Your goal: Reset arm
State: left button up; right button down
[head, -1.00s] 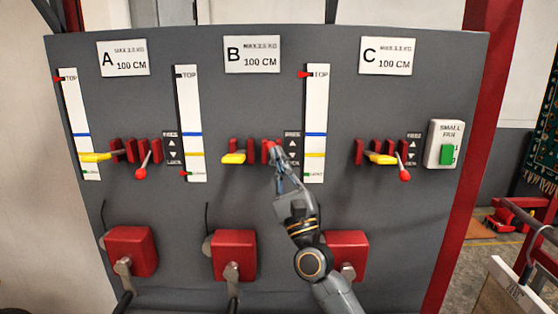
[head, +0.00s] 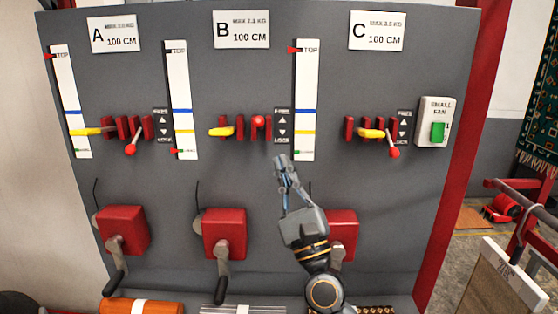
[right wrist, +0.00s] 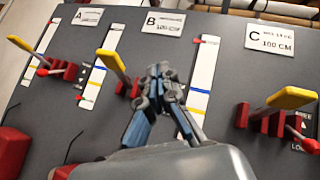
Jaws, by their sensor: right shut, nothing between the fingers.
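My right gripper (head: 282,165) is shut and empty in front of the grey panel (head: 270,190), below and a little right of the B lever group. It also shows in the right wrist view (right wrist: 160,75). The B group has a yellow lever (head: 221,131) and a red-knobbed lever (head: 258,122) whose knob points out toward me. The A group has a yellow lever (head: 86,132) and a red-knobbed lever (head: 131,148) hanging down. The C group has a yellow lever (head: 372,133) and a red-knobbed lever (head: 394,152) hanging down. My left gripper is not in view.
Red crank boxes (head: 122,230) with grey handles line the panel's lower part. A fan switch (head: 435,122) with a green rocker sits at the right. A red post (head: 462,130) edges the panel. An orange roll (head: 145,306) lies at the lower left.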

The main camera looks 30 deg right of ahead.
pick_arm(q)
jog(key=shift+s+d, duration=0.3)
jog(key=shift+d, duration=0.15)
pick_arm(e)
jog(key=shift+s+f, duration=0.1)
jog(key=shift+s, duration=0.9)
jog(key=shift+d, duration=0.1)
